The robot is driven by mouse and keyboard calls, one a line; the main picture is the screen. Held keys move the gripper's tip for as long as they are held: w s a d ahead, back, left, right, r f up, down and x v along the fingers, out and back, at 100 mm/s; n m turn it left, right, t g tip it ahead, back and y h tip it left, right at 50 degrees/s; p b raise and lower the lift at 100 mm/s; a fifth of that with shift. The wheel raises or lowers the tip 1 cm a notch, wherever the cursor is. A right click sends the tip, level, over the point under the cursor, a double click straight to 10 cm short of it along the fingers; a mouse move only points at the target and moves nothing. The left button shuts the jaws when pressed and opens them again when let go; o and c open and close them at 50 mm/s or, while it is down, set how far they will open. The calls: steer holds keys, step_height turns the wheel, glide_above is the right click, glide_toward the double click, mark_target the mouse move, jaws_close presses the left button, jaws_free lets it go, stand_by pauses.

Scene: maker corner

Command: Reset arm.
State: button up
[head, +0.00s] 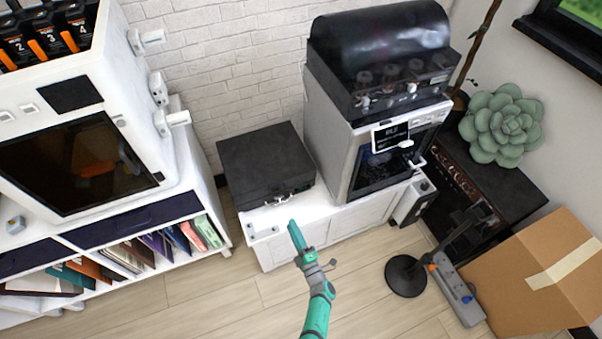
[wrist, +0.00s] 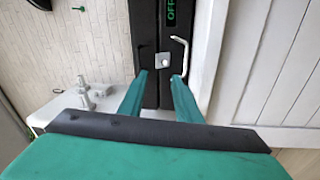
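My gripper (head: 293,226) is at the end of my teal arm, in the lower middle of the head view. It appears in front of the white cabinet and below the black case. In the wrist view its two teal fingers (wrist: 159,76) stand apart with a gap between them, so it is open. Nothing shows held between them. Beyond the fingertips, the wrist view shows a dark panel (wrist: 147,25) with green "OFF" lettering, a small pale square plate and a bent metal handle (wrist: 184,55). I cannot tell whether the fingers touch it.
A black case (head: 262,160) lies on the white cabinet (head: 335,222), beside a tall machine (head: 345,135). A shelf unit (head: 190,190) with a large printer stands left. A round black stand base (head: 405,275) and a cardboard box (head: 535,270) are right. Floor (head: 215,300) is clear at lower left.

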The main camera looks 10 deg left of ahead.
steer(key=s+d+r+m+t+h, duration=0.1)
steer(key=s+d+r+m+h, duration=0.2)
steer(key=s, duration=0.4)
steer(key=s+d+r+m+h, duration=0.2)
steer(key=s+r+m, duration=0.1)
steer(key=s+m, duration=0.35)
steer(key=s+d+r+m+t+h, duration=0.1)
steer(key=s+d+r+m+h, duration=0.15)
steer(key=s, duration=0.45)
steer(key=s+d+r+m+g+h, duration=0.1)
steer(key=s+r+m, duration=0.4)
steer(key=r, duration=0.6)
steer(key=s+d+r+m+g+h, duration=0.1)
steer(key=s+d+r+m+h, duration=0.2)
steer(key=s+r+m, duration=0.3)
steer(key=s+d+r, duration=0.1)
steer(key=s+r, duration=0.2)
steer(key=r, duration=0.2)
steer(key=shift+s+r+m, duration=0.3)
steer(key=shift+s+r, duration=0.1)
steer(key=shift+d, duration=0.1)
steer(key=shift+c, duration=0.8)
